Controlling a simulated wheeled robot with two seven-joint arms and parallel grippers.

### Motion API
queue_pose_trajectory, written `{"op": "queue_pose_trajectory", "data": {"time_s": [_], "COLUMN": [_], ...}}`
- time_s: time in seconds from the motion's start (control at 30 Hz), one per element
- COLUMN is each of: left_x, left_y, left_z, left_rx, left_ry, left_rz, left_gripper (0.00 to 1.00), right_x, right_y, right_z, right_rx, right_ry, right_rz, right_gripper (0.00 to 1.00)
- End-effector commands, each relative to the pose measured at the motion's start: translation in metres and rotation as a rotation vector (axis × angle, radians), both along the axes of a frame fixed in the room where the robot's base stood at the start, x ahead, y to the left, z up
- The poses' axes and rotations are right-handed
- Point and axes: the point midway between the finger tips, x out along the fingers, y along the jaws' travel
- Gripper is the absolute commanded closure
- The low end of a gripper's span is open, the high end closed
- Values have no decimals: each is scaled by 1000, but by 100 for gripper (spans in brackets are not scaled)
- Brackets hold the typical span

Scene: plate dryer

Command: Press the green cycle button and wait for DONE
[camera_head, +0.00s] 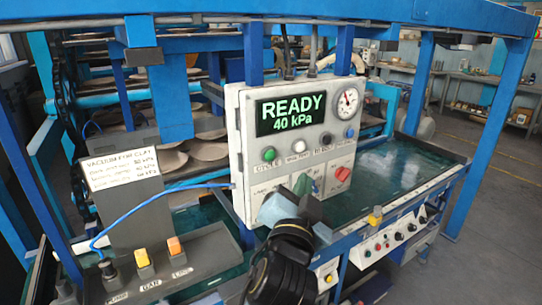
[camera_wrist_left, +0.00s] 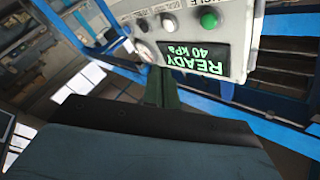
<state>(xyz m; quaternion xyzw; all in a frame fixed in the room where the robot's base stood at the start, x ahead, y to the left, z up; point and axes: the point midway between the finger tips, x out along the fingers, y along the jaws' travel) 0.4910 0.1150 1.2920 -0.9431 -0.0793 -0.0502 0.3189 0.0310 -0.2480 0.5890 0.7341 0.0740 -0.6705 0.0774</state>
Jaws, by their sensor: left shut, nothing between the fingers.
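The green cycle button (camera_head: 269,154) is on the front of a light grey control box, at the left end of a row of buttons. It also shows in the left wrist view (camera_wrist_left: 209,19), where the box is upside down. The display (camera_head: 291,113) reads READY, 40 kPa in green; it shows in the wrist view too (camera_wrist_left: 200,55). My left gripper (camera_head: 302,184) is shut and empty, in front of the box's lower part, below and right of the green button and apart from it. Its dark green fingers (camera_wrist_left: 160,88) show in the wrist view. My right gripper is not in view.
White (camera_head: 299,146), black (camera_head: 326,139) and blue (camera_head: 349,132) buttons continue the row. A red knob (camera_head: 342,174) sits below, a pressure gauge (camera_head: 347,103) above. A grey pedestal (camera_head: 150,265) with switches stands left. Blue frame posts and a green water tank (camera_head: 400,170) surround the box.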

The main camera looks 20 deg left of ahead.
Motion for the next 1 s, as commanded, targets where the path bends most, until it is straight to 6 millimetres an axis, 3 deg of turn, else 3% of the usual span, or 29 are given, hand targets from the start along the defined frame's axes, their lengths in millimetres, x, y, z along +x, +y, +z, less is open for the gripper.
{"op": "queue_pose_trajectory", "data": {"time_s": [0.17, 0.7, 1.0], "left_x": [5, 47, 54], "left_y": [6, 60, 69], "left_z": [0, 0, -1], "left_rx": [2, 3, 0], "left_ry": [1, 1, 1], "left_rz": [1, 0, 0], "left_gripper": [100, 100, 100], "right_x": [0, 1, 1], "right_y": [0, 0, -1], "right_z": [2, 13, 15], "right_rx": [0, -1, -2], "right_ry": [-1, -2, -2], "right_rz": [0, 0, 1], "right_gripper": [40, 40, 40]}}
